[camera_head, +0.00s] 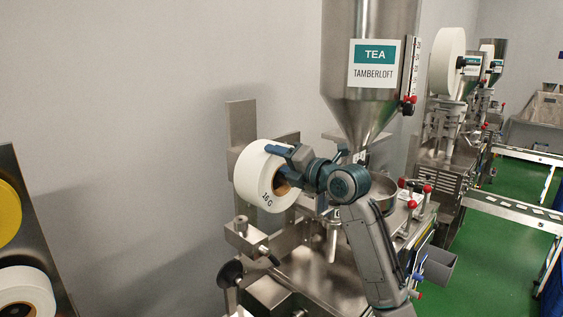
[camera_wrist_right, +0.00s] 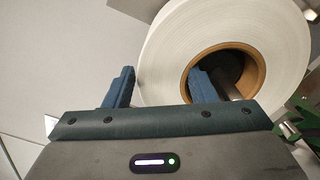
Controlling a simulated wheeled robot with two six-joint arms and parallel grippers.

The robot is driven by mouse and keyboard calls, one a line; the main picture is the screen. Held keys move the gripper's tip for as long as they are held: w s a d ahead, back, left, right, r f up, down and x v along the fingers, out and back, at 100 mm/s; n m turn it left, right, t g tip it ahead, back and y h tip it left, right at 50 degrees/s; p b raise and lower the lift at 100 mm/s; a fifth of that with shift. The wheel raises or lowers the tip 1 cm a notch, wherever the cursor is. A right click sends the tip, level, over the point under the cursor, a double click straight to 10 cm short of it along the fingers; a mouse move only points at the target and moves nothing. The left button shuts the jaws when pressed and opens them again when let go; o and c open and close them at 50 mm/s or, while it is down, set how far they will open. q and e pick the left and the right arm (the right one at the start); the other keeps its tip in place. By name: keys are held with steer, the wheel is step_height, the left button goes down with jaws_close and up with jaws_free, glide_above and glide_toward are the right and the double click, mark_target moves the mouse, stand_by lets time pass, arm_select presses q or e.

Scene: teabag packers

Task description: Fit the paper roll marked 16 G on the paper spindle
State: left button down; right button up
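The paper roll marked 16 G (camera_head: 252,177) is white with a brown core, in front of the near machine's upright metal plate (camera_head: 240,122). My right gripper (camera_head: 285,168) is at its upper right side. In the right wrist view the gripper (camera_wrist_right: 160,88) straddles the wall of the roll (camera_wrist_right: 165,60), one finger outside the rim and one inside the core, both seeming to touch. A dark bar, perhaps the paper spindle (camera_wrist_right: 236,88), shows inside the core. How far the roll sits on it is hidden. My left gripper is out of view.
A steel hopper labelled TEA (camera_head: 375,110) stands right behind my right arm. Metal machine parts (camera_head: 245,235) lie below the roll. A rack at left holds a yellow-faced roll (camera_head: 8,212) and a white roll (camera_head: 25,285). Another machine with a roll (camera_head: 445,60) stands farther back.

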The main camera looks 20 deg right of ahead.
steer(key=o, duration=0.4)
steer(key=shift+s+r, duration=0.1)
steer(key=shift+c, duration=0.2)
steer(key=shift+s+d+f+b, duration=0.2)
steer(key=shift+s+f+b, duration=0.1)
steer(key=shift+b, duration=0.1)
steer(key=b+v, duration=0.5)
steer(key=v, duration=0.5)
steer(key=shift+r+b, duration=0.25)
steer(key=shift+b, duration=0.05)
steer(key=shift+s+a, duration=0.1)
